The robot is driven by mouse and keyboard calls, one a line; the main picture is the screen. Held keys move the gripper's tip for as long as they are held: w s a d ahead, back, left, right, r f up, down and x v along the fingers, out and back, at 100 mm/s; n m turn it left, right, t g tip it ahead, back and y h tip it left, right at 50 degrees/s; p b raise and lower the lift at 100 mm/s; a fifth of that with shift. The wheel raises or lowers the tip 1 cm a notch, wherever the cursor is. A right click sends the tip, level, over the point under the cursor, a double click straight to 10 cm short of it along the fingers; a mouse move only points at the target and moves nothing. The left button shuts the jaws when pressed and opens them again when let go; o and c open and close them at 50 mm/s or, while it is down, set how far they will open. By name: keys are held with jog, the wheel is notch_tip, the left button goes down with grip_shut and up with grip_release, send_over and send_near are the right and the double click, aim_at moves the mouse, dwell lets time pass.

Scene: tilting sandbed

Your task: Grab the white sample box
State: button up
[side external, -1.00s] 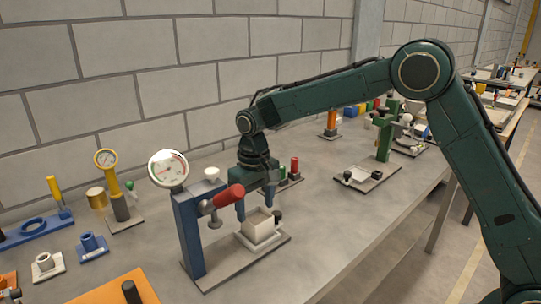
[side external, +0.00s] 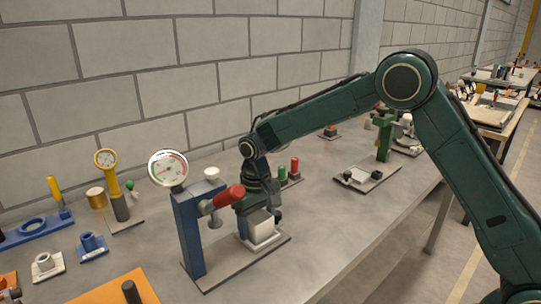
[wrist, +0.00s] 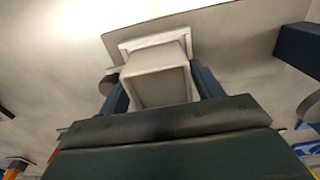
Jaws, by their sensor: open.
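The white sample box (side external: 261,224) sits in a pale square holder (side external: 263,243) on the grey base plate of the blue gauge stand. Its top is hidden beneath my gripper (side external: 259,216) in the side view. My gripper is low over the box, pointing down. In the wrist view, the box (wrist: 158,86) lies between the two dark blue fingers of my gripper (wrist: 159,80), one on each side. The jaws are open; I cannot tell whether either finger touches the box.
The blue post (side external: 188,232) with a round gauge (side external: 168,168) and a red-handled lever (side external: 228,196) stands close at the left of my gripper. Small red and green pieces (side external: 289,168) are just behind. The table front right (side external: 350,235) is clear.

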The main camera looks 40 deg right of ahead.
dwell(0.3)
jog(key=c, duration=0.9)
jog(key=shift+r, duration=0.2)
notch_tip(320, 180, up, 20)
jog(key=shift+f, duration=0.1)
dwell(0.5)
